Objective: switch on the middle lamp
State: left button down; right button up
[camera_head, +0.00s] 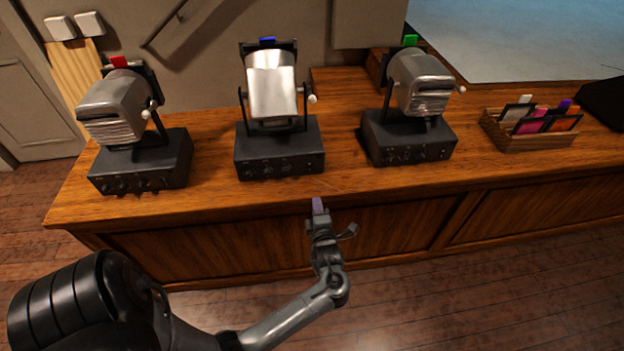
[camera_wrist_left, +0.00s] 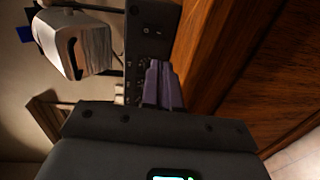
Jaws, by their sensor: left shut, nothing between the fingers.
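The middle lamp (camera_head: 271,86) is a silver spotlight with a blue tab on top, on a black base (camera_head: 279,150) with a row of knobs along its front. In the left wrist view the lamp head (camera_wrist_left: 78,45) is at the upper left and its base (camera_wrist_left: 150,35) is at the top. My left gripper (camera_head: 318,204) is shut and empty, with purple fingertips. It is in front of the desk edge, below and slightly right of the middle base, apart from it. In the left wrist view the fingers (camera_wrist_left: 161,88) overlap part of the base's panel. My right gripper does not show.
A left lamp (camera_head: 116,108) with a red tab and a right lamp (camera_head: 420,82) with a green tab flank the middle one. A wooden tray (camera_head: 530,143) of coloured cards stands at right. The wooden desk top (camera_head: 215,200) is clear in front of the bases.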

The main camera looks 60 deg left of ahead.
aim_at(310, 171)
pick_arm(q)
jog(key=shift+a, duration=0.15)
